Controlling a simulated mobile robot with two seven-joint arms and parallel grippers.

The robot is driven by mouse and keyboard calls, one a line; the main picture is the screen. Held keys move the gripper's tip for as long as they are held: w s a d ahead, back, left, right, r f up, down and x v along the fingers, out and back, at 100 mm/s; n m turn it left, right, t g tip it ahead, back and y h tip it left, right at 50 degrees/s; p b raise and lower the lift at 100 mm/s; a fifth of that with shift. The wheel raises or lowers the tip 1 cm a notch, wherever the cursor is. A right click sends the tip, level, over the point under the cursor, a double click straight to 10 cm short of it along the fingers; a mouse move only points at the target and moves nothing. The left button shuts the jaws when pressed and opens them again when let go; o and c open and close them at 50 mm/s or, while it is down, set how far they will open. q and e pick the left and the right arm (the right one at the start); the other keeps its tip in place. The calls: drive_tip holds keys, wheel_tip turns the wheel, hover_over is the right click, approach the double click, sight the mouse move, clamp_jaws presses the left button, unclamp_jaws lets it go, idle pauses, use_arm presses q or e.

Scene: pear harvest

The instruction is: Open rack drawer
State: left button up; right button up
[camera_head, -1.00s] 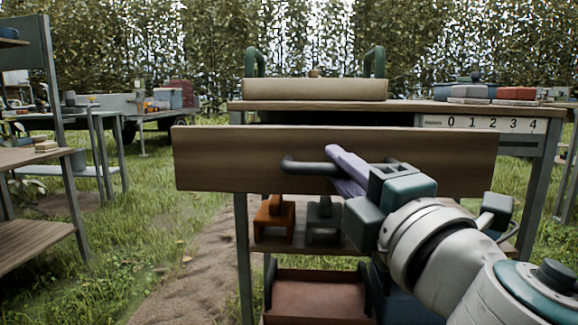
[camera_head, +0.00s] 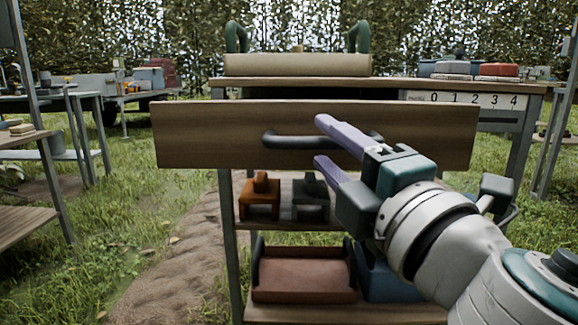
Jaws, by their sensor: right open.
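The wooden drawer front (camera_head: 215,135) stands out toward me from the rack (camera_head: 228,220), below its top board. A dark gap shows behind its upper edge. Its dark bar handle (camera_head: 290,142) runs level across the middle. My right gripper (camera_head: 319,141) is open at the handle, with its purple fingers spread. The upper finger crosses in front of the bar and hides part of it; the lower finger lies below the bar. I cannot tell whether either finger touches it. My left gripper is not in view.
A beige roll-shaped item with green handles (camera_head: 298,65) sits on the rack top. An orange tool (camera_head: 259,200) and a grey one stand on the shelf below, above a reddish tray (camera_head: 304,276). Tables stand at the left, with open grass between.

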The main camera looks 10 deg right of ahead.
drive_tip(key=a+b+v, duration=0.1)
drive_tip(key=v, duration=0.7)
drive_tip(key=shift+d, duration=0.5)
drive_tip(key=s+d+r+m+g+h+p, duration=0.25)
drive_tip(key=d+r+m+g+p, duration=0.35)
drive_tip(key=p, duration=0.7)
drive_tip(key=s+d+r+m+g+h+p, duration=0.1)
drive_tip(key=s+d+r+m+h+p, duration=0.2)
drive_tip(key=r+m+p, duration=0.65)
drive_tip(key=s+a+r+m+g+y+p, duration=0.1)
drive_tip(key=s+a+r+g+y+p, duration=0.15)
drive_tip(key=s+r+g+p, duration=0.8)
drive_tip(key=s+a+r+m+t+y+p, duration=0.1)
drive_tip(key=s+a+r+m+p, duration=0.35)
drive_tip(key=p, duration=1.35)
wheel_tip(320, 180, up, 36)
drive_tip(key=w+d+n+p, duration=0.1)
drive_tip(key=n+p, duration=0.1)
drive_tip(key=p, duration=3.3)
drive_tip(key=shift+w+d+n, duration=0.25)
drive_tip(key=shift+n, duration=0.15)
